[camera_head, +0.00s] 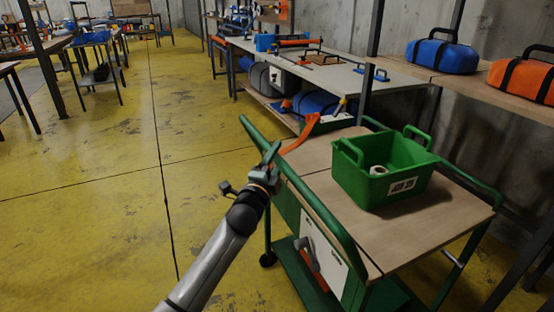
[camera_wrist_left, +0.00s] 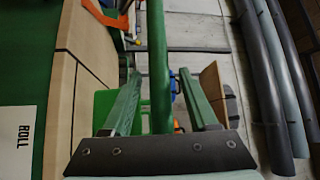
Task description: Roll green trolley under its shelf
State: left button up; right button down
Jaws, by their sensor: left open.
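The green trolley (camera_head: 335,205) stands at the right, with a wooden top and a long green rail (camera_head: 310,200) along its left side. My left gripper (camera_head: 271,155) is at this rail in the head view. In the left wrist view the rail (camera_wrist_left: 157,50) runs between the two open fingers of the gripper (camera_wrist_left: 159,74), apart from both. I cannot tell how deep the rail sits between them. A wall shelf (camera_head: 432,77) bears a blue bag (camera_head: 440,57) and an orange bag (camera_head: 522,80). My right gripper is not in view.
A workbench (camera_head: 330,72) with tools and blue rolls below stands behind the trolley. The yellow floor (camera_head: 110,190) at the left is clear. More tables stand at the far left.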

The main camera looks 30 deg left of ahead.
pick_arm(q)
grip_shut()
dwell(0.4)
dwell(1.0)
